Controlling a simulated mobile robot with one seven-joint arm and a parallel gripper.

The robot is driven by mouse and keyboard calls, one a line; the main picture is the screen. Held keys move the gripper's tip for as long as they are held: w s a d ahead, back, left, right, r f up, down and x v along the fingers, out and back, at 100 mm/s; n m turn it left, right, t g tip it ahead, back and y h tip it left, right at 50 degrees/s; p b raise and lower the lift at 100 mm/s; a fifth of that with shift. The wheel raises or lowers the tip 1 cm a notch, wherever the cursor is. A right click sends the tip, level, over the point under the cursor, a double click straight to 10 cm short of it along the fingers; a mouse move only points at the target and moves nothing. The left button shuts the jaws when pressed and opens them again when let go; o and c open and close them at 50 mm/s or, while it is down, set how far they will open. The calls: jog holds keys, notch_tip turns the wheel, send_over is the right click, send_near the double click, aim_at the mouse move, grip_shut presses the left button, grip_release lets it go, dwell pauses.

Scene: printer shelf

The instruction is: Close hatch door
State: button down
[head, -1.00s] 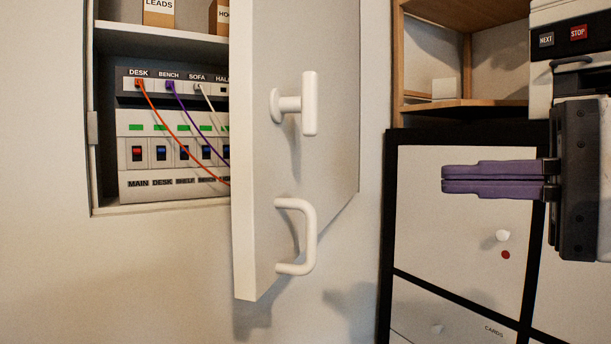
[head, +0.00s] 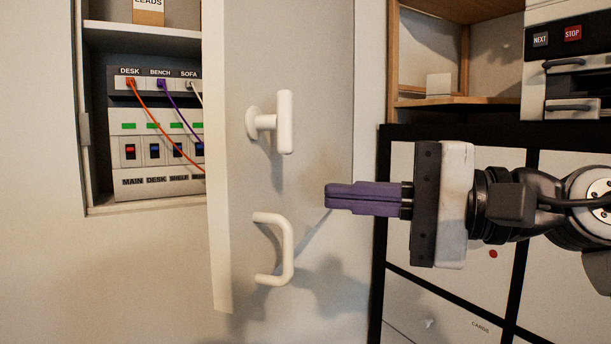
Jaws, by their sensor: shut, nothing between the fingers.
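The white hatch door (head: 235,185) stands open in the head view, swung out in front of the right part of the wall recess. Its outer face carries a T-shaped knob (head: 284,122) and, below that, a white bar handle (head: 287,250). My gripper (head: 328,196) has purple fingers pressed together with nothing between them. A gap shows in the picture between the fingertips and both fittings. I cannot tell whether the fingertips touch the door's face.
The recess holds a switch panel (head: 158,182) with orange, purple and white cables, and a LEADS box (head: 148,18) above. A dark-framed cabinet (head: 455,132) with pale fronts stands at the right, under a wooden shelf (head: 455,103) and a machine with NEXT and STOP buttons (head: 572,34).

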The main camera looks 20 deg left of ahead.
aim_at(278, 192)
jog(key=a+p, duration=0.1)
jog(key=a, duration=0.4)
jog(key=shift+s+p, duration=0.2)
jog(key=shift+p, duration=0.2)
jog(key=shift+a, duration=0.2)
